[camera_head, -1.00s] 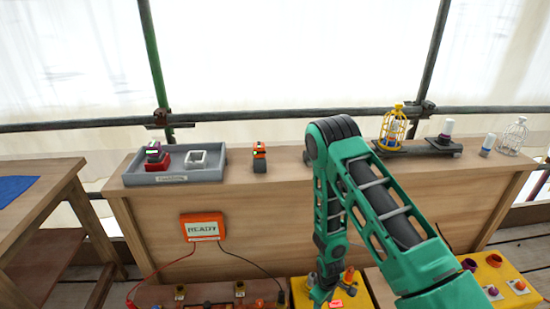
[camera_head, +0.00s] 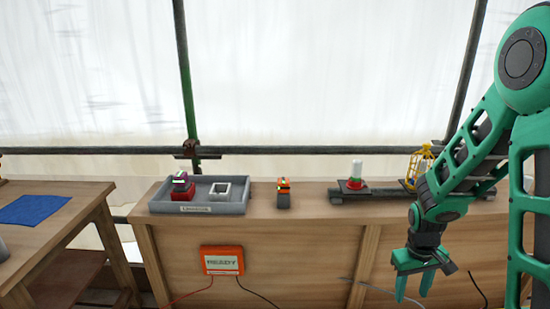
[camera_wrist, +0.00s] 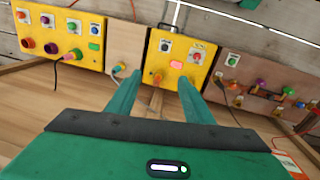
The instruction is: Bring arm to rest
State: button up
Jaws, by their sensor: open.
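My gripper (camera_head: 413,283) hangs at the lower right of the head view, in front of the wooden bench (camera_head: 300,245), with its two green fingers apart and nothing between them. In the wrist view my gripper (camera_wrist: 154,88) is open too, its fingers pointing toward yellow panels with buttons and knobs. My green arm bends down from the upper right and covers part of the bench's right side.
A grey tray (camera_head: 200,208) holds a dark red block and a white square frame. An orange-topped item (camera_head: 283,193) stands beside it. A yellow cage (camera_head: 422,163) is partly behind my arm. An orange READY box (camera_head: 222,261) is on the bench front. A blue cloth (camera_head: 36,209) lies left.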

jog(key=s+d+r+m, duration=0.1)
jog(key=s+r+m, duration=0.2)
jog(key=s+r, duration=0.6)
jog(key=s+d+r+m+y, duration=0.1)
jog(key=s+r+m, duration=0.3)
jog(key=s+r, duration=0.5)
jog(key=s+d, duration=0.1)
jog(key=s, duration=0.4)
jog(key=shift+d+r, duration=0.2)
